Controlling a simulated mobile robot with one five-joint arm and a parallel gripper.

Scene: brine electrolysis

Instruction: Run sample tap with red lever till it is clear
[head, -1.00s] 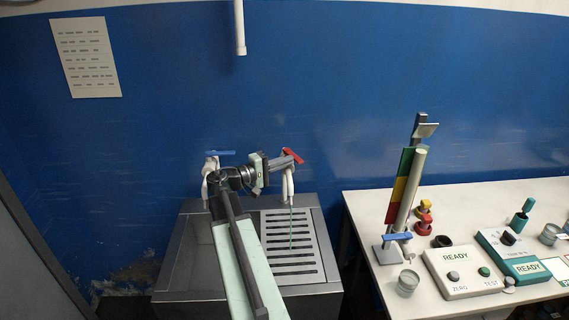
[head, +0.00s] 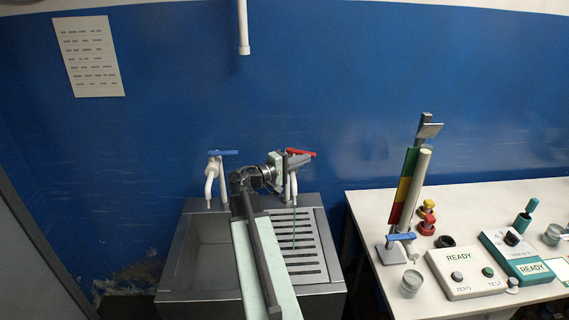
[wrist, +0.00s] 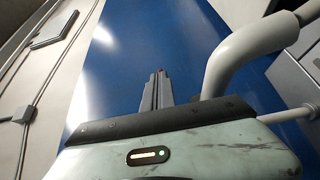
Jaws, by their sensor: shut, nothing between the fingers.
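The sample tap's red lever (head: 301,153) lies nearly level across the top of its white tap (head: 292,180), against the blue wall. A thin greenish stream (head: 294,225) runs from the spout down to the slotted drainer. My gripper (head: 308,160) is shut and empty, with its tips at or just below the lever; I cannot tell if they touch it. In the wrist view my closed fingers (wrist: 159,88) point at the blue wall, with a small bit of red at their tips. A white curved pipe (wrist: 235,52) is beside them on the right.
A second tap with a blue lever (head: 223,153) stands to the left over the sink basin (head: 200,255). A white bench (head: 372,212) to the right holds test devices, a colour-striped stand and small cups. A white pipe (head: 243,30) hangs above.

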